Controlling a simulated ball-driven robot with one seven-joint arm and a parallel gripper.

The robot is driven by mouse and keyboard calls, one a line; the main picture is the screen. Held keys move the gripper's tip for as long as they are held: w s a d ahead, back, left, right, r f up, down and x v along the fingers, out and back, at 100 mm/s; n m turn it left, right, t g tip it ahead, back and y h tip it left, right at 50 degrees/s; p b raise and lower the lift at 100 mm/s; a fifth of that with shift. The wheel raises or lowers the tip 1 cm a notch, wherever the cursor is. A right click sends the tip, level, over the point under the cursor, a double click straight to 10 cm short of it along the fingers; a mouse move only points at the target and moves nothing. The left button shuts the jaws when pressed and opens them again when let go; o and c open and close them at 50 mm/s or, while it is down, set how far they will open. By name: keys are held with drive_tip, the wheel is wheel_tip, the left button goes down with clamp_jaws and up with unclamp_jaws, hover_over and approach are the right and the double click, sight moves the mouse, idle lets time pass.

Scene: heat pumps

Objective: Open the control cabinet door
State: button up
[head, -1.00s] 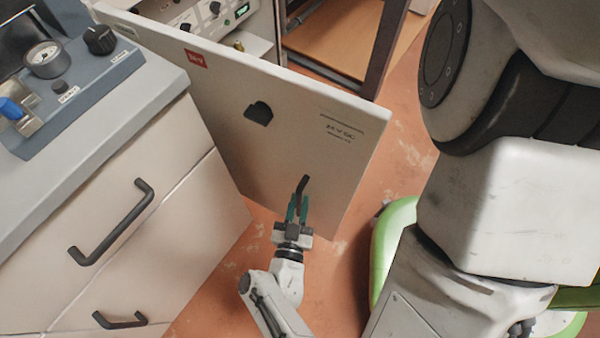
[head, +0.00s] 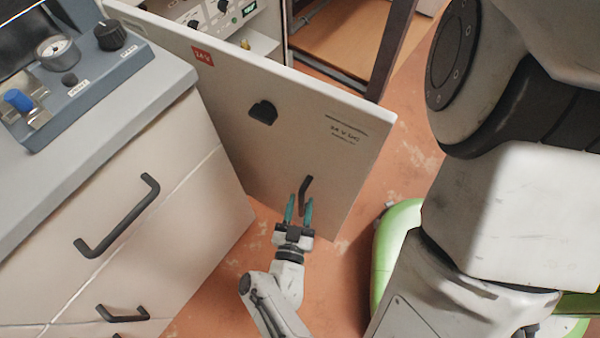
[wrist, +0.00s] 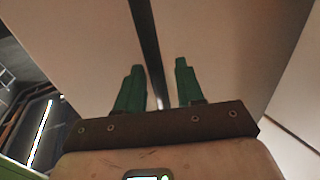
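The control cabinet door (head: 230,125) is a pale panel with a red label and a black latch piece, standing swung out from the cabinet (head: 232,22), whose controls show behind it. Its dark handle (head: 306,188) is near the lower free edge. My gripper (head: 300,198) is at the handle, its green fingers spread apart. In the wrist view the dark handle bar (wrist: 146,40) runs between the two fingers (wrist: 160,65), with gaps on both sides. The handle's near end is partly hidden by the gripper in the head view.
A bench with drawers (head: 150,235) stands close on the left, with bar handles (head: 118,215) sticking out. A gauge panel (head: 75,75) is on top. An open dark-framed unit (head: 350,45) is behind the door. Reddish floor (head: 340,265) is free right of the door.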

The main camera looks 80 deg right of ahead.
drive_tip(key=a, duration=1)
drive_tip(key=shift+w+a, duration=0.2)
drive_tip(key=shift+w, duration=0.1)
